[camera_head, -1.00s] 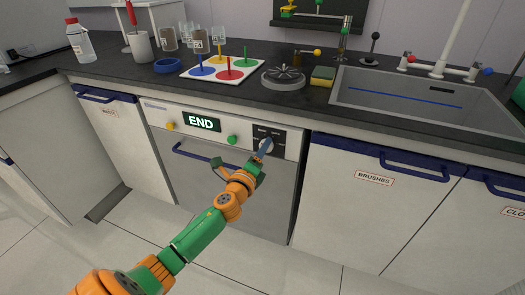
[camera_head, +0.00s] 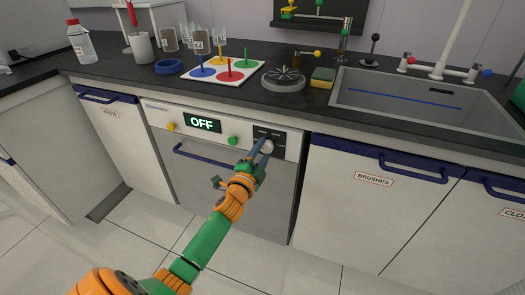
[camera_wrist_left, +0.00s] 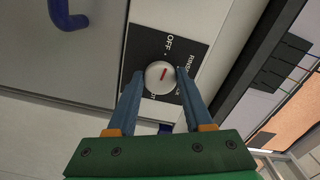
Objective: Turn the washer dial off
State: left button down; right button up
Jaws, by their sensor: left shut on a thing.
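The washer (camera_head: 225,180) is a white and grey front under the counter, and its display (camera_head: 202,123) reads OFF. The washer dial (camera_head: 267,147) is a pale round knob on a dark panel at the right of the display. In the left wrist view the dial (camera_wrist_left: 158,82) carries a short red mark, with the OFF label above it and other labels partly hidden. My left gripper (camera_head: 262,145) is shut on the dial, one blue finger on each side, as the left wrist view (camera_wrist_left: 160,74) shows. My right gripper is not in view.
A yellow button (camera_head: 171,126) and a green button (camera_head: 233,140) flank the display. A blue washer handle (camera_head: 205,155) lies below the panel. The counter above holds a pegged board (camera_head: 240,77), a round grey device (camera_head: 284,83) and a sink (camera_head: 420,98). The floor in front is clear.

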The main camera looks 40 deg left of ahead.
pick_arm(q)
jog(key=shift+n, duration=0.5)
jog(key=shift+c, duration=1.5)
grip_release()
jog(key=p+v, duration=0.1)
jog(key=v, duration=0.6)
